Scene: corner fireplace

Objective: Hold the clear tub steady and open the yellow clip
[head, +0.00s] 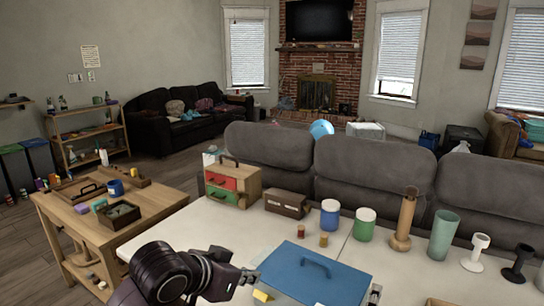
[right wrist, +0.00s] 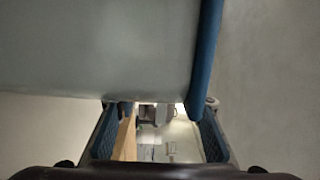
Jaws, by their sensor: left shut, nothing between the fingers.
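The clear tub (right wrist: 95,45) fills the upper left of the right wrist view as a pale see-through wall. Its blue lid (head: 310,275) with a handle shows at the bottom of the head view, and the lid edge (right wrist: 207,60) in the right wrist view. The yellow clip (head: 262,296) is at the tub's left side. My left gripper (head: 250,276) is shut and empty, just above and left of the clip. My right gripper (right wrist: 160,130) is open beside the tub wall; in the head view only a dark part (head: 375,292) shows at the lid's right. Contact is unclear.
On the white table (head: 190,235), a drawer box (head: 232,185), a brown case (head: 287,203), blue and green-labelled jars (head: 330,214) and two small bottles (head: 323,239) stand behind the tub. A wooden cylinder (head: 404,220) and teal cup (head: 442,235) are to the right.

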